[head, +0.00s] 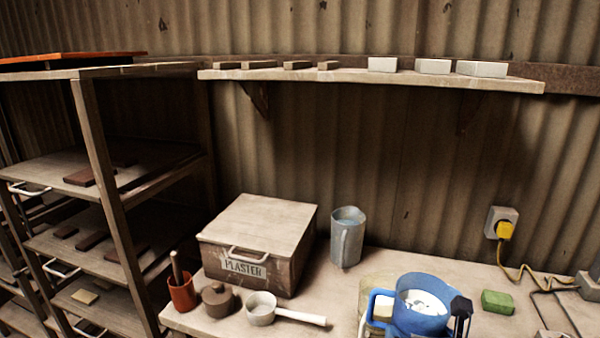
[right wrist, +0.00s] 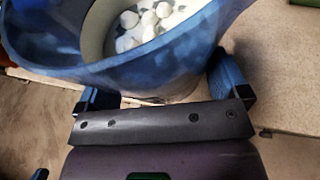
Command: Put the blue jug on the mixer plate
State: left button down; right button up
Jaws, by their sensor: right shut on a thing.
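The blue jug (head: 418,312) is at the lower right of the head view, over the bench's front area, with its handle on the left and white lumpy stuff inside. It fills the top of the right wrist view (right wrist: 150,62), where the white lumps also show. My right gripper (head: 461,312) is shut on the jug, with a blue finger on either side of it in the right wrist view (right wrist: 165,90). I cannot tell whether the jug's base touches anything. The mixer plate cannot be made out. My left gripper is out of view.
A green block (head: 497,302) and cables lie right.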

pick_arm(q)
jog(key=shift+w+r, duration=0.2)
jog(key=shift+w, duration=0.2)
pick_arm(e)
jog(key=shift+r, duration=0.1)
